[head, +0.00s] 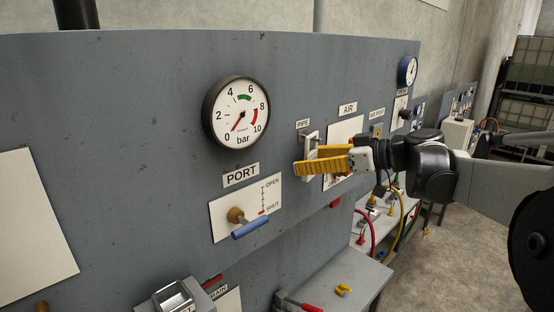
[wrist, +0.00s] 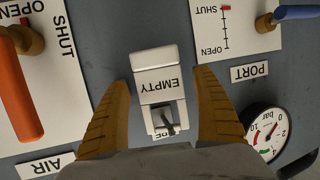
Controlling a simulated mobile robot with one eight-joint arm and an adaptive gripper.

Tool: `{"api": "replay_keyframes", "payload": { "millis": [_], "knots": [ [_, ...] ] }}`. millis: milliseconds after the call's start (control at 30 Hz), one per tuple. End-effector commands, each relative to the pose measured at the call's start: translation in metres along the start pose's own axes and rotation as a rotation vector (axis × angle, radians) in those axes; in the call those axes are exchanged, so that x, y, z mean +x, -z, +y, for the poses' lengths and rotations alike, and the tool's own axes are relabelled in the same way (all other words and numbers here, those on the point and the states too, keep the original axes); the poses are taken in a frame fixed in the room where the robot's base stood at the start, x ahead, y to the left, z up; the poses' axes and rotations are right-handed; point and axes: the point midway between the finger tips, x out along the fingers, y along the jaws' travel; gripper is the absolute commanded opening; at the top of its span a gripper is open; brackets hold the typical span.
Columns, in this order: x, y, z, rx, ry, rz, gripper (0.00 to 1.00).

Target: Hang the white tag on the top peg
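The peg appears to pass through the hole. In the head view the tag (head: 312,140) is partly hidden by my gripper (head: 306,161). My gripper is open, with its yellow fingers on either side of the tag. In the wrist view (wrist: 162,82) a gap shows between each finger and the tag. I cannot tell which peg is the top one.
The PORT valve's blue handle (head: 250,228) and a pressure gauge (head: 236,113) are to the left. The AIR valve's orange handle (wrist: 18,95) is close on the other side. Below right stands a grey bench (head: 345,275) with hoses.

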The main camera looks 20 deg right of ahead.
Motion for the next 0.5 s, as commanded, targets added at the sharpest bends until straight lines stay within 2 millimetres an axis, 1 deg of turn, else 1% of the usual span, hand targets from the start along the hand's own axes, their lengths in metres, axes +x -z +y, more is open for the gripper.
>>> {"api": "replay_keyframes", "payload": {
  "millis": [167, 267, 367, 500],
  "knots": [
    [-0.001, 0.0, 0.0, 0.0, 0.0, 0.0, 0.77],
    [-0.008, 0.0, 0.001, 0.001, -0.002, 0.0, 0.77],
    [-0.024, 0.0, 0.001, 0.002, -0.003, 0.0, 0.77],
    [-0.057, 0.0, 0.001, 0.002, -0.005, 0.0, 0.77]
  ]
}}
